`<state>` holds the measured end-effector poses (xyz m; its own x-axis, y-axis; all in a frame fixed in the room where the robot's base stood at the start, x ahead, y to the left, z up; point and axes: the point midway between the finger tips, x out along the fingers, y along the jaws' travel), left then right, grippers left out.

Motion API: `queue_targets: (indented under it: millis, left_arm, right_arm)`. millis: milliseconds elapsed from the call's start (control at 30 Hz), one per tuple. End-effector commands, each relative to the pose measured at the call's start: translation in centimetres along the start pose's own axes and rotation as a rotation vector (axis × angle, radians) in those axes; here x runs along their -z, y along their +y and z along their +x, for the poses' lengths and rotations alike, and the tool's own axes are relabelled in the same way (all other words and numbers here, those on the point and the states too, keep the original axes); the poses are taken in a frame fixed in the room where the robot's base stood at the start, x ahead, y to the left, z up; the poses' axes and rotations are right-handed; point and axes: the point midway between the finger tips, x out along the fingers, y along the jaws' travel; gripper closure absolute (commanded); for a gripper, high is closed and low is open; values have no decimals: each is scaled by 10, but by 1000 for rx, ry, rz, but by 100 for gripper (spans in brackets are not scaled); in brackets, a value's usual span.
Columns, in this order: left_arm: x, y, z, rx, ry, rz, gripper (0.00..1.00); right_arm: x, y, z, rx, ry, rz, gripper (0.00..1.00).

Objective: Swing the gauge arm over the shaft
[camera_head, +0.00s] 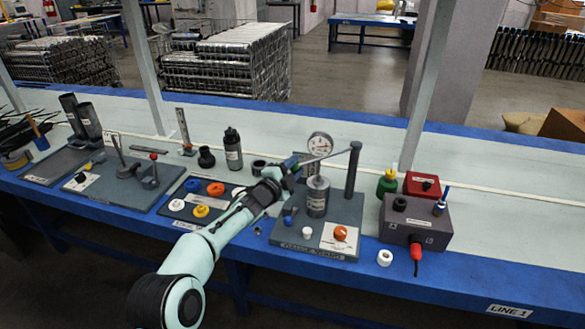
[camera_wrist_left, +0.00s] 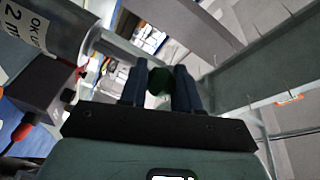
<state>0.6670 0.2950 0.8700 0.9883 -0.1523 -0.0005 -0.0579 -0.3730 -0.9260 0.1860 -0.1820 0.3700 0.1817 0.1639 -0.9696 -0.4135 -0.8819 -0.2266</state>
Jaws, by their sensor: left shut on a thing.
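The gauge stand (camera_head: 270,236) is on the bench, with a dark upright post (camera_head: 352,170) at its right. The gauge arm (camera_head: 335,154) runs left from the post top and carries a round white dial gauge (camera_head: 320,145). The grey metal shaft (camera_head: 317,200) stands on the base; the dial appears above it in the picture, but exact alignment cannot be told. My left gripper (camera_head: 292,167) is at the arm's left end. In the left wrist view its fingers are closed around a dark green knob (camera_wrist_left: 160,80). A labelled grey cylinder (camera_wrist_left: 60,35) is close at the left there.
A grey box (camera_head: 415,222) with a red-tipped plug (camera_head: 416,253) and a green bottle (camera_head: 387,183) stand to the right. A tray with coloured rings (camera_head: 201,210) and a black bottle (camera_head: 233,150) are to the left. The bench's far right is clear.

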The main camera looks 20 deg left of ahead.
Motion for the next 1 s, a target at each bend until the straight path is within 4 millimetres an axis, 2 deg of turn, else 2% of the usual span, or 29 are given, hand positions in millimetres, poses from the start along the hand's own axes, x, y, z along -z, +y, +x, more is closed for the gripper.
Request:
queue_targets:
  millis: [533,567,600,1000]
  left_arm:
    - [6,3,2,-3,11,-4,100]
    - [6,3,2,-3,11,-4,59]
    - [6,3,2,-3,11,-4,46]
    - [2,1,-2,-2,4,-2,45]
  right_arm:
    - [0,0,0,0,-1,0,37]
    - [0,0,0,0,0,0,37]
    - [0,0,0,0,0,0,37]
    - [0,0,0,0,-1,0,37]
